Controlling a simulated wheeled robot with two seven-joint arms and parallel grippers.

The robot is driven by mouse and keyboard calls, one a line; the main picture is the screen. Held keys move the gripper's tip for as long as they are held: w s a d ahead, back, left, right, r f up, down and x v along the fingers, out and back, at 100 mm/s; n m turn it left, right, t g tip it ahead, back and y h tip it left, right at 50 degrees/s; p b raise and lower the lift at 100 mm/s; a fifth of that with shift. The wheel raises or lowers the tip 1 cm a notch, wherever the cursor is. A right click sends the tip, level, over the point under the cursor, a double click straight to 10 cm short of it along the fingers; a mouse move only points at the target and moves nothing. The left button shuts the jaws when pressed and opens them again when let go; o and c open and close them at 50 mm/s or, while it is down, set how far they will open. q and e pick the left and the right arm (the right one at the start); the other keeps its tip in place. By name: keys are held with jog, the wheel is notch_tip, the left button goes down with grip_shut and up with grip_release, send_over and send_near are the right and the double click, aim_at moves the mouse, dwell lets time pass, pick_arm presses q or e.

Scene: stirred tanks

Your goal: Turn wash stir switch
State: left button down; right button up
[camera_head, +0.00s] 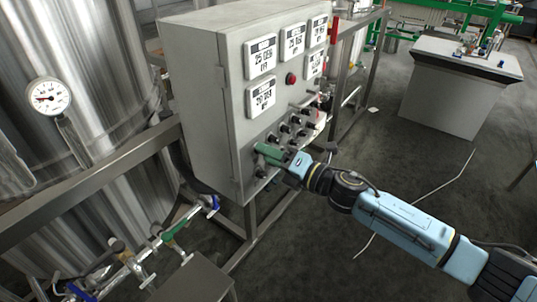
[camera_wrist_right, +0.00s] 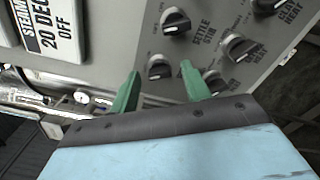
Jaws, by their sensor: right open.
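The grey control cabinet (camera_head: 208,90) carries several small black rotary switches (camera_head: 285,128) on its lower panel. In the right wrist view, one black switch (camera_wrist_right: 160,70) lies between my green fingertips, apparently just beyond them; its label is not readable, so I cannot tell whether it is the wash stir switch. Another switch (camera_wrist_right: 176,20) lies above it, beside a label reading "SETTLE STIR". My right gripper (camera_head: 269,154) is open at the lower panel, with its fingers toward the switches; it also shows in the right wrist view (camera_wrist_right: 160,88). Contact is unclear. My left gripper is not in view.
White digital displays (camera_head: 261,56) and a red button (camera_head: 291,79) sit above the switches. A steel tank (camera_head: 85,60), a metal frame rail (camera_head: 90,180) and pipes with valves (camera_head: 175,230) stand left. A grey bench (camera_head: 450,90) is at right, with open floor between.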

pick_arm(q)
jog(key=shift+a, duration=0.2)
pick_arm(e)
jog(key=shift+w+a, duration=0.25)
jog(key=shift+a, duration=0.05)
jog(key=shift+c, duration=0.5)
jog(key=c, duration=0.9)
